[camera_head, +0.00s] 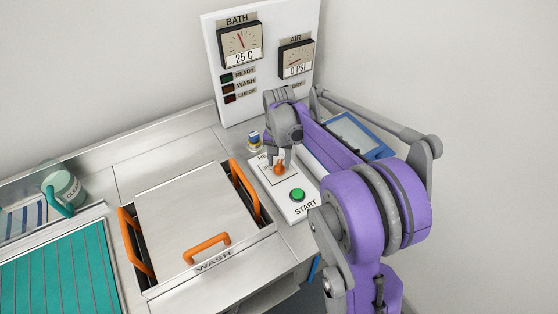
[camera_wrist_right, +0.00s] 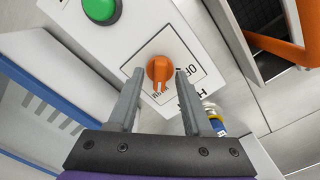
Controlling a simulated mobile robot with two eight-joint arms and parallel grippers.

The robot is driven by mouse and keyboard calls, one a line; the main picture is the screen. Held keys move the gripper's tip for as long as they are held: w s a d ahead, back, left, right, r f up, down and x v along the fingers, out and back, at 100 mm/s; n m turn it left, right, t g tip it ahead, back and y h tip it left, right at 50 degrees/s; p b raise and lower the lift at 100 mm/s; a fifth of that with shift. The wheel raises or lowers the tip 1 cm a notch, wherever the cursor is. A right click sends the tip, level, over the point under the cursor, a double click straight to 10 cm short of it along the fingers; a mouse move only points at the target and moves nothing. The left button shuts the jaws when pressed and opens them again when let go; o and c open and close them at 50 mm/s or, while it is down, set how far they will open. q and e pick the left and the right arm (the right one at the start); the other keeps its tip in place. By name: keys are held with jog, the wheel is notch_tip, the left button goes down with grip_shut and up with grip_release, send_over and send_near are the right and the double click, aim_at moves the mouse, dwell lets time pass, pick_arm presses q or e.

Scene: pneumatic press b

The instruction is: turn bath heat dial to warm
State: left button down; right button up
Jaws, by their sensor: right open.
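The heat dial (camera_head: 279,169) is an orange knob on a white control panel beside the wash basin. It also shows in the right wrist view (camera_wrist_right: 158,69), on a square plate with small lettering; OFF is readable to its right. Its narrow end, with a pale mark, points down in that view, near a partly hidden label. My right gripper (camera_head: 279,157) is open over the dial. In the right wrist view its fingers (camera_wrist_right: 160,74) stand on either side of the knob with gaps showing; I cannot tell how deep they reach. My left gripper is out of view.
A green START button (camera_head: 298,195) sits close on the same panel. The steel wash lid (camera_head: 185,215) with orange handles is to the left. A gauge board (camera_head: 262,60) stands behind, its BATH display reading 25 C. A small blue-and-yellow item (camera_head: 254,141) is near the panel.

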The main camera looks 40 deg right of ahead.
aim_at(279, 164)
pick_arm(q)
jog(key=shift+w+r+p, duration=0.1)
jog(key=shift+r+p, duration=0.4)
pick_arm(e)
notch_tip(279, 164, up, 11)
jog(key=shift+a+f, duration=0.1)
